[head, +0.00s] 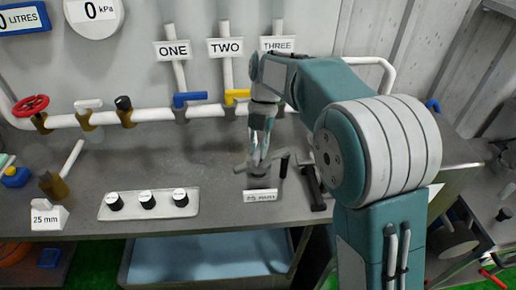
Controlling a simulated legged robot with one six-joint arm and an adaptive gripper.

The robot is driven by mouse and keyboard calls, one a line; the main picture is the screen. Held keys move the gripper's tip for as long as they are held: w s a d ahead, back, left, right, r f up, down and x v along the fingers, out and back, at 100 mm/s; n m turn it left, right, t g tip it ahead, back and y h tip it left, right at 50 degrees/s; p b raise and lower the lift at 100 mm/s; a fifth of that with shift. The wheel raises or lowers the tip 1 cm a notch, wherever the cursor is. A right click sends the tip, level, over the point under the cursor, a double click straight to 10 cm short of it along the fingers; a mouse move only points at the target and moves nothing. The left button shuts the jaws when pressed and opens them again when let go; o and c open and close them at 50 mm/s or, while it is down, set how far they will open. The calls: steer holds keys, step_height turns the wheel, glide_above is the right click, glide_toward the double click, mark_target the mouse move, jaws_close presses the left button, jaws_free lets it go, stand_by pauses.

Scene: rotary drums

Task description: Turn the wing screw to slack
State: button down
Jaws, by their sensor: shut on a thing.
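My gripper (259,160) points down at the bench, right of the middle of the head view. Its fingers are shut on the top of a small grey fitting (260,181), which I take to be the wing screw and its mount. The fitting stands behind a white label plate (261,197) whose text is too small to read surely. The fingers hide most of the screw, so its wings and their angle do not show clearly.
A plate with several black knobs (149,204) is to the left. Behind runs a white pipe (150,115) with a blue handle (189,98) and a yellow handle (237,95). The bench (205,160) between is clear.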

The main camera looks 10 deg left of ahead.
steer(key=shift+w+n, duration=0.1)
steer(key=shift+n, duration=0.4)
steer(key=c, duration=0.6)
jaws_free()
steer(key=shift+w, duration=0.1)
steer(key=v, duration=1.1)
steer(key=shift+w+a+r, duration=0.15)
steer(key=shift+a+r, duration=0.15)
steer(key=shift+r, duration=0.1)
